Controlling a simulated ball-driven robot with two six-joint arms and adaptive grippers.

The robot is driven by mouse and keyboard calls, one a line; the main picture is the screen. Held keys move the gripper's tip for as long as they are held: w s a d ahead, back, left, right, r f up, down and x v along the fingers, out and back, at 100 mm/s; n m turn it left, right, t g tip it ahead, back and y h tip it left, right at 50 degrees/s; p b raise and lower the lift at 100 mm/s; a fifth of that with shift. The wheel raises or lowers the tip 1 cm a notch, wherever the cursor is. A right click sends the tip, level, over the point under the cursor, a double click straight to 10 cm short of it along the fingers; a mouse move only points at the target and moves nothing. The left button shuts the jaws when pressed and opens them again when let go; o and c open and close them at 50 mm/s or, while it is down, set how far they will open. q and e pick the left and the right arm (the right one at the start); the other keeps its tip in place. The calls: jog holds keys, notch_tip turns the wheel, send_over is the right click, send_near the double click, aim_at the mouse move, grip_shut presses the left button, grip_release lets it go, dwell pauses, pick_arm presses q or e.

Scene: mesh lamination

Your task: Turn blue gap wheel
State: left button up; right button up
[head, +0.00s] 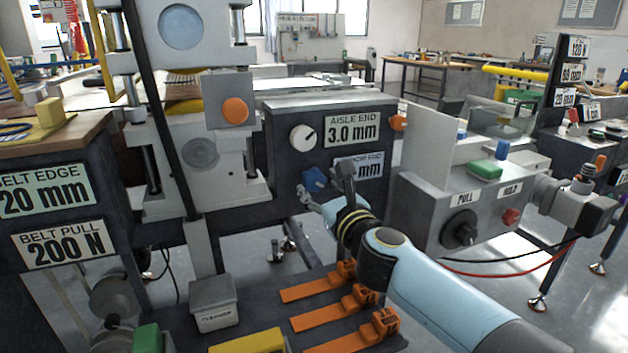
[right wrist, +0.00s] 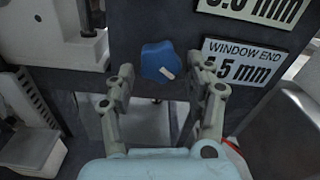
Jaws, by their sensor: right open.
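The blue gap wheel (head: 315,179) is a lobed knob on the dark machine panel, left of the lower gap label. In the right wrist view the wheel (right wrist: 160,60) has a pale mark at its lower right. My right gripper (head: 322,197) is open in front of the panel. In the right wrist view my right gripper's fingers (right wrist: 168,80) stand to either side, just below the wheel, with nothing between them. I cannot tell whether either finger touches it. The label (right wrist: 243,62) reads "WINDOW END" and a value ending in .5 mm. My left gripper is not in view.
A white knob (head: 303,138) sits above the wheel, beside the "AISLE END 3.0 mm" label (head: 352,130). Orange tools (head: 318,288) lie on the dark shelf below. A grey control box (head: 455,205) with a black knob and red button stands to the right.

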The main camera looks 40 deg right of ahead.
aim_at(315, 182)
jog(key=shift+x, duration=1.85)
jog(key=c, duration=0.9)
